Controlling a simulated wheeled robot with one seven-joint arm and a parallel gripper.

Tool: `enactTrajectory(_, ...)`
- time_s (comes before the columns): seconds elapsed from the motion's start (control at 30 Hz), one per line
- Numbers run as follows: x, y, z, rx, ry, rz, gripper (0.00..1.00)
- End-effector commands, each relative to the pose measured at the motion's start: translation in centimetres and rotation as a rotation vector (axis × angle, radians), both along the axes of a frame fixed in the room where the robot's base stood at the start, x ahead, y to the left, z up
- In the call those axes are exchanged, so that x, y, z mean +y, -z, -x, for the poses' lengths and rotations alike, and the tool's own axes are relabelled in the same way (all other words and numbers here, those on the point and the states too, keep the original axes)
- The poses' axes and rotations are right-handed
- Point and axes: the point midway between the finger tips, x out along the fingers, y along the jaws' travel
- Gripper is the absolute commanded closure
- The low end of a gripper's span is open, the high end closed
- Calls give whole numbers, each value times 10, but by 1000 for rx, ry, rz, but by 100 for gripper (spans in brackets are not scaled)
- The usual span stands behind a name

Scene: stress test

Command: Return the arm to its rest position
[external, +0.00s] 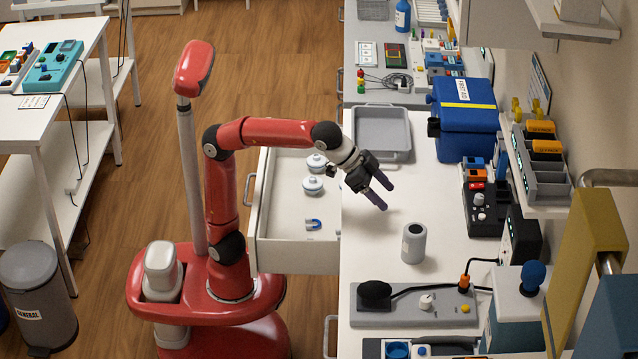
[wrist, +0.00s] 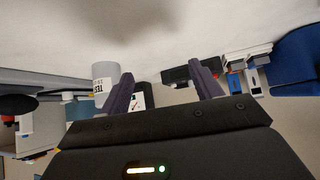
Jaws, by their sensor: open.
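My red arm reaches from my base to the right, over an open drawer, to the white bench. My gripper (external: 381,194) hangs low above the bench, tilted down and to the right. Its two purple fingers are apart, and nothing is between them. In the wrist view the fingers of my gripper (wrist: 165,88) stand apart too. A grey cylindrical can (external: 414,243) stands upright on the bench, right of and in front of the fingers, apart from them.
The open drawer (external: 292,252) below my forearm holds two white lidded jars (external: 313,185) and a blue item (external: 313,224). A grey tray (external: 405,148) and a blue first-aid box (external: 466,130) stand behind. A grey device with a black pad (external: 375,294) lies at the front.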

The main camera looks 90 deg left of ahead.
Motion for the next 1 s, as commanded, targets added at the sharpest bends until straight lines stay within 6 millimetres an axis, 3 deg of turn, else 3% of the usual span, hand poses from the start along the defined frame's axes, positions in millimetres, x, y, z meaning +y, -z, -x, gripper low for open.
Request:
enactTrajectory(0.3,-61,6,16,1,120,0,36)
enactTrajectory(0.5,-86,9,25,0,167,0,36)
enactTrajectory(1.0,-95,10,29,0,185,0,36)
